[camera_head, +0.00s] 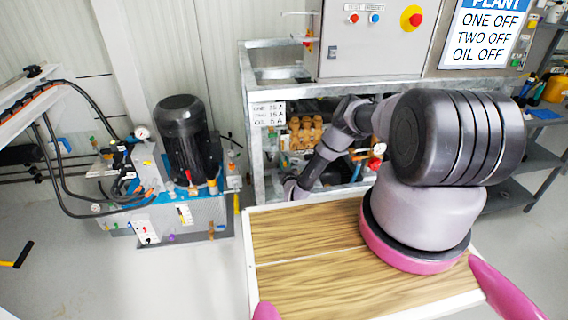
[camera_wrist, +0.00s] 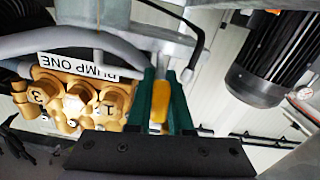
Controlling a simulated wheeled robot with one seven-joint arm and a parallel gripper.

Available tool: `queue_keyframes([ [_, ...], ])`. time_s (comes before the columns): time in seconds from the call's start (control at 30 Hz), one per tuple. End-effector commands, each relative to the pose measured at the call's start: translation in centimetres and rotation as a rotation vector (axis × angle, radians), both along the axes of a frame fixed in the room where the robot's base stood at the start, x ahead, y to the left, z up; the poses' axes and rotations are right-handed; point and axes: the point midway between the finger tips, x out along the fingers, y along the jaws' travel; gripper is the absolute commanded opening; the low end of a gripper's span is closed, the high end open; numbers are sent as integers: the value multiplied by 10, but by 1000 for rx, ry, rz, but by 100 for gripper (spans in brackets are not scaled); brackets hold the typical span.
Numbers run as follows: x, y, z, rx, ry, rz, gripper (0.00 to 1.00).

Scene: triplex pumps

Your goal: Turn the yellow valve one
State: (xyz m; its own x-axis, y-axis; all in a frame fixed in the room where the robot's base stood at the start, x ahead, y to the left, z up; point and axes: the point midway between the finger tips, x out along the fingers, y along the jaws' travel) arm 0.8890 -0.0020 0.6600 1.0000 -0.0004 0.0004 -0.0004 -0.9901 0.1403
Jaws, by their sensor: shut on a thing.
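The yellow valve (camera_wrist: 158,108) shows in the wrist view as a short yellow handle beside a grey pipe. My gripper (camera_wrist: 163,82) has its two green fingers on either side of the handle, shut on it. The fingers hide part of the handle. A white label reading "PUMP ONE" (camera_wrist: 90,66) is just left of the fingers. In the head view my arm reaches into the lower bay of the metal frame, and the valve and fingertips cannot be made out there.
Brass pump heads with numbers (camera_wrist: 75,100) are left of the fingers. A grey bracket (camera_wrist: 150,38) is close above them. A black motor (camera_wrist: 280,60) stands to the right. In the head view, the metal frame (camera_head: 262,150) surrounds my forearm, with a control box (camera_head: 375,40) above.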

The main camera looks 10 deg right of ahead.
Motion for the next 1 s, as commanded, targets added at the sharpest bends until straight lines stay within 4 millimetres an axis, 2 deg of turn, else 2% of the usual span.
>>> queue_keyframes([
  [0.3, -1, 0, -1, 130, 2, 0, 0],
  [0.83, -1, 0, -1, 158, 2, 1, 0],
  [0.87, -1, 0, -1, 158, 2, 1, 23],
  [0.9, -1, 0, -1, 158, 2, 1, 38],
  [0.93, -1, 0, -1, 157, 2, 1, 49],
  [1.0, -1, 0, -1, 157, 2, 1, 49],
])
